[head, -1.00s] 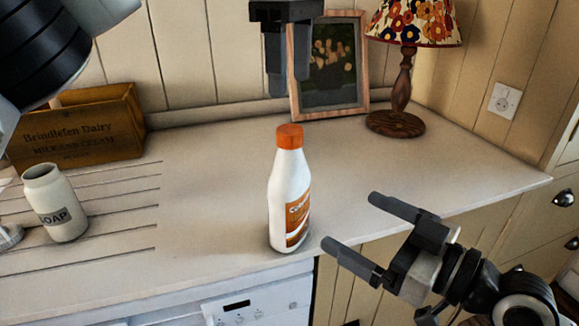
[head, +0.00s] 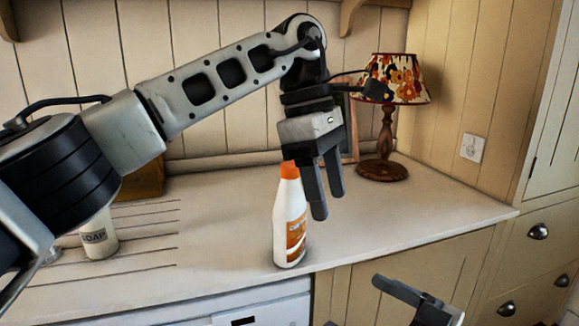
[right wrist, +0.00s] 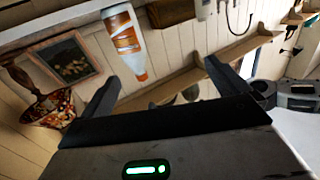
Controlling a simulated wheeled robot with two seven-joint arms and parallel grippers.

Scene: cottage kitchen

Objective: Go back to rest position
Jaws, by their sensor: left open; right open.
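A white bottle (head: 289,222) with an orange cap and orange label stands upright on the counter near its front edge. It also shows, upside down, in the right wrist view (right wrist: 124,40). My left gripper (head: 327,205) points down, open and empty, just right of the bottle in the head view. Its arm reaches across from the left. I cannot tell whether it touches the bottle. My right gripper (head: 368,300) is at the bottom edge of the head view, mostly cut off. Its open fingers (right wrist: 162,76) show with nothing held between them in the right wrist view.
A white soap jar (head: 100,238) and a wooden crate (head: 143,181) stand at the left, partly hidden by my left arm. A lamp (head: 383,140) stands at the back right, beside a framed picture (right wrist: 68,60). The counter (head: 430,205) is clear at right.

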